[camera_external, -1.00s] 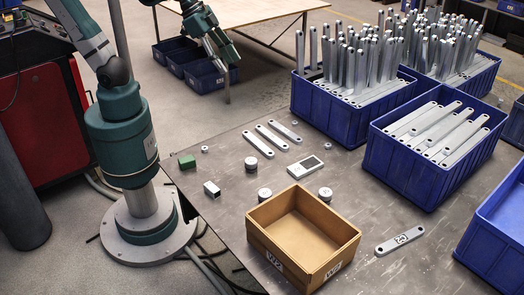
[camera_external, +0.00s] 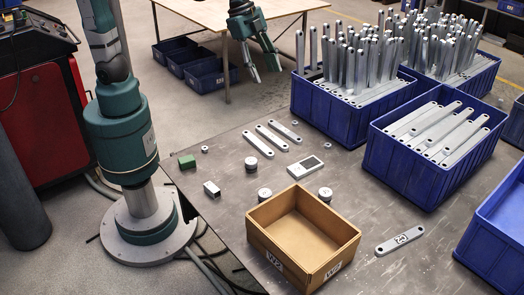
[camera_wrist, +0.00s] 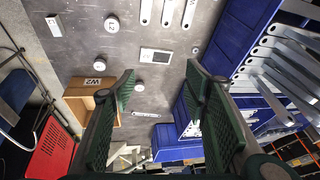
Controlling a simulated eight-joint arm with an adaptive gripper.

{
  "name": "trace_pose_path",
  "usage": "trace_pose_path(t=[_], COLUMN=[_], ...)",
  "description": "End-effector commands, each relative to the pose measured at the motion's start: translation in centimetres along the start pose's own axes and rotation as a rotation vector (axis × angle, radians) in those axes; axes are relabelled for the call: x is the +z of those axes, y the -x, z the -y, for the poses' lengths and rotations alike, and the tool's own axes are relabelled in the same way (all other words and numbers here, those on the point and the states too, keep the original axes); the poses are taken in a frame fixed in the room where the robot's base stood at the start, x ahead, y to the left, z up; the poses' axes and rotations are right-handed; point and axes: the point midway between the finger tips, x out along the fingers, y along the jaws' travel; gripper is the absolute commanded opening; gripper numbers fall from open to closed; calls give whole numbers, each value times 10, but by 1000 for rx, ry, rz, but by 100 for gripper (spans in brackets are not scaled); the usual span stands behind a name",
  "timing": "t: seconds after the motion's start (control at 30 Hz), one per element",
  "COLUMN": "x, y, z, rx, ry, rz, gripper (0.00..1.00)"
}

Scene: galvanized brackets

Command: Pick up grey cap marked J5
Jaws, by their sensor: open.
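Several small round pale-grey caps lie on the metal table. In the external view, one cap (camera_external: 251,164) is below the loose bars, one (camera_external: 264,194) is beside the cardboard box's back edge, and one (camera_external: 325,194) is by its right corner. The wrist view also shows these caps: one (camera_wrist: 111,24), one (camera_wrist: 98,66) and one (camera_wrist: 139,86). Their marks are too small to read, so I cannot tell which is J5. My gripper (camera_external: 263,71) is open and empty, raised beyond the table's far-left edge. Its two green fingers (camera_wrist: 160,78) stand apart in the wrist view.
An open cardboard box (camera_external: 256,237) stands at the table's front. Blue crates of brackets (camera_external: 408,178) crowd the right side.

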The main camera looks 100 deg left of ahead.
Motion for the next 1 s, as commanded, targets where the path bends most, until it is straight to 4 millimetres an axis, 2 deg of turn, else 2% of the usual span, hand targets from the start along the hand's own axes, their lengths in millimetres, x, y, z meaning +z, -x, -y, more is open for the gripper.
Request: trace_pose_path(t=[0.1,0.47,1.0], x=[-20,-73,-143], y=[-11,-52,-128], z=[2,2,-10], rx=[17,69,153], ry=[-50,-199,-423], rz=[12,47,91], gripper=[45,45,45])
